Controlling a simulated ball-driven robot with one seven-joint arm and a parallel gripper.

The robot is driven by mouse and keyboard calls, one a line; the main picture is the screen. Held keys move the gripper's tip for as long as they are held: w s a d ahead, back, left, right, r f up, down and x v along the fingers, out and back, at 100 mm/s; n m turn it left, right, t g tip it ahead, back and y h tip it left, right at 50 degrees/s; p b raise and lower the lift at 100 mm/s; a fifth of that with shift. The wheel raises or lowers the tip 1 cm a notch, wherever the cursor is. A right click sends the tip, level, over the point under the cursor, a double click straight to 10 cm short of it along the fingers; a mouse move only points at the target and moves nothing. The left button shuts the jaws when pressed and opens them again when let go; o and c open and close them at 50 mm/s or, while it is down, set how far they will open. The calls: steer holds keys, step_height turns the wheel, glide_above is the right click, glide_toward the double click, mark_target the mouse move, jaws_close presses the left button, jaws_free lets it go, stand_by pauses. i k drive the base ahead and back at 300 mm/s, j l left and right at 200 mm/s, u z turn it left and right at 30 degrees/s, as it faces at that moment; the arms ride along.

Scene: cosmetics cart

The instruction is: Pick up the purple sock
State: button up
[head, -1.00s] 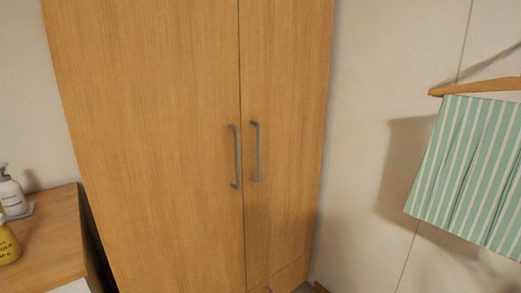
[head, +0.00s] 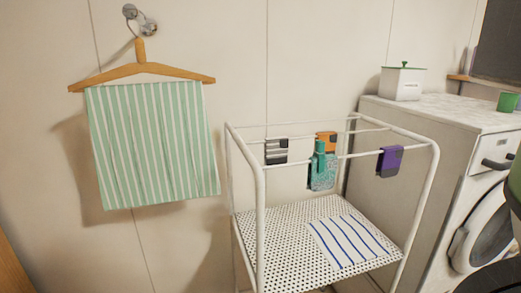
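The purple sock (head: 391,161) hangs folded over the front rail of a white metal drying rack (head: 259,200), near its right end, in the head view. It is purple with a darker edge. My gripper is not in view.
A striped dark sock (head: 276,151), a teal sock (head: 322,170) and an orange sock (head: 326,140) also hang on the rack. A striped cloth (head: 348,243) lies on its shelf. A washing machine (head: 475,215) stands close on the right. A striped towel (head: 150,145) hangs at left.

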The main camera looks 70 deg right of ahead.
mark_target(389, 165)
steer(key=z, duration=1.95)
steer(key=l+u, duration=0.25)
steer(key=k+l, duration=0.05)
